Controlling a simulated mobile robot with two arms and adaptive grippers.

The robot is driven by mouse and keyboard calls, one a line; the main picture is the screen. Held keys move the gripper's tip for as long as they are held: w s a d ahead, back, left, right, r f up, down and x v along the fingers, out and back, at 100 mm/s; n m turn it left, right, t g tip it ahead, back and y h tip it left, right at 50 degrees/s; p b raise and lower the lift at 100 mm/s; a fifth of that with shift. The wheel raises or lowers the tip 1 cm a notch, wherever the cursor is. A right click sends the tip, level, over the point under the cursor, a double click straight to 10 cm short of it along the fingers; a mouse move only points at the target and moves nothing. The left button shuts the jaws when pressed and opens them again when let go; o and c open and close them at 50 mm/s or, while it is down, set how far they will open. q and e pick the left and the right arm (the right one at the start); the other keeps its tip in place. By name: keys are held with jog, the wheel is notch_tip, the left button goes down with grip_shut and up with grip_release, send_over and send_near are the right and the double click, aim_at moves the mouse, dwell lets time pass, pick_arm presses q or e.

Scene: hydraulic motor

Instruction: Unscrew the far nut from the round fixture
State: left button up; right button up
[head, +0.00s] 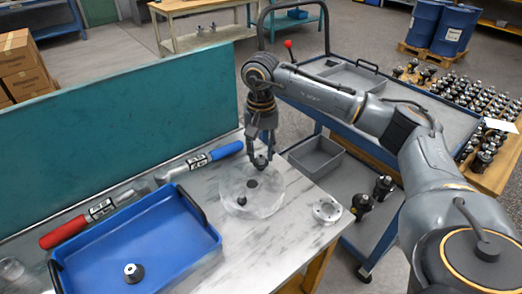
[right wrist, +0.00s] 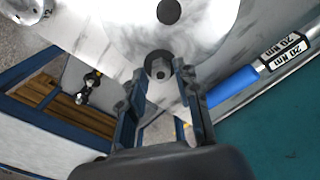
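The round fixture (head: 272,200) is a pale, see-through disc lying on the marble-like table; it also shows in the right wrist view (right wrist: 205,25). A dark nut (head: 251,183) sits near its middle, with a small dark piece (head: 242,201) at its near side. The far nut (head: 261,162) is at the disc's far edge, under my right gripper (head: 262,153). In the right wrist view the far nut (right wrist: 160,69) is between my right gripper's parted fingertips (right wrist: 156,78), with a gap visible on the left side. My left gripper is out of view.
A blue tray (head: 205,252) holding one nut (head: 133,272) stands at the left. Two torque wrenches, blue-handled (head: 227,150) and red-handled (head: 62,234), lie behind it before a teal panel (head: 120,130). A metal flange (head: 327,210) lies right of the disc. A blue cart (head: 345,180) adjoins the table.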

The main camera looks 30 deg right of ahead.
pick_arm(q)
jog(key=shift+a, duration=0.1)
pick_arm(e)
jog(key=m, duration=0.2)
jog(key=shift+a+m, duration=0.1)
jog(key=shift+m, duration=0.2)
jog(key=m+p, duration=0.1)
jog(key=m, duration=0.6)
jog(key=shift+m, duration=0.3)
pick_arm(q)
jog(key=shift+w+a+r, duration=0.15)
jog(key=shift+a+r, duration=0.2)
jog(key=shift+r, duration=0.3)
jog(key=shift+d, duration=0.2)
pick_arm(e)
jog(key=shift+c, duration=0.4)
